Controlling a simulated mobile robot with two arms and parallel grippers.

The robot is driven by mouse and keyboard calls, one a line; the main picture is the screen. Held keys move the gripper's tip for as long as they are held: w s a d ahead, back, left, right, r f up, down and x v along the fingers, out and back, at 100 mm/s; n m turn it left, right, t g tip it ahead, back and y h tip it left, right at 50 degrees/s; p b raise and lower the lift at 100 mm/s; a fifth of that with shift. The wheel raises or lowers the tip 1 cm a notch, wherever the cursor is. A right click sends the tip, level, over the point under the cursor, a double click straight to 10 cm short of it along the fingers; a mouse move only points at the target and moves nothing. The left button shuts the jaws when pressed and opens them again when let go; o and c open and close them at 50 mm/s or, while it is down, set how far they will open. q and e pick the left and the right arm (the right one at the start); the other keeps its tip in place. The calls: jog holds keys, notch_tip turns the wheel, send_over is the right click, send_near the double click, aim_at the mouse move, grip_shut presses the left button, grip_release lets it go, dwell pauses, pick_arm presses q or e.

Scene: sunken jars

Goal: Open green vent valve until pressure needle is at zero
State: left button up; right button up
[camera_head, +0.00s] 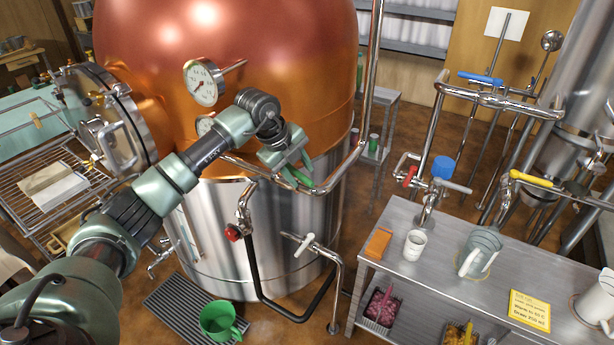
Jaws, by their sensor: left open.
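The green vent valve handle (304,178) sits on a chrome pipe along the front of the copper and steel tank. My left gripper (290,172) is open at the handle, with its fingers close to the green lever. I cannot tell whether they touch it. A round white pressure gauge (203,83) is on the copper dome. Its red needle is too small to read surely. A second dial (206,125) below it is partly hidden by my left arm. My right gripper is not in view.
A red valve knob (233,233) and a white-handled tap (304,245) are below the pipe. A steel bench (400,265) at right holds a mug (415,245) and a glass jug (481,252). A green bucket (220,321) stands on the floor grate (172,305).

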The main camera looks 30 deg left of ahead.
pick_arm(q)
jog(key=shift+d+f+b, duration=0.1)
jog(key=shift+f+b, duration=0.25)
jog(key=shift+f, duration=0.05)
jog(key=shift+b+x, duration=0.45)
jog(key=shift+x, duration=0.45)
jog(key=shift+w, duration=0.1)
jog(key=shift+r, duration=0.1)
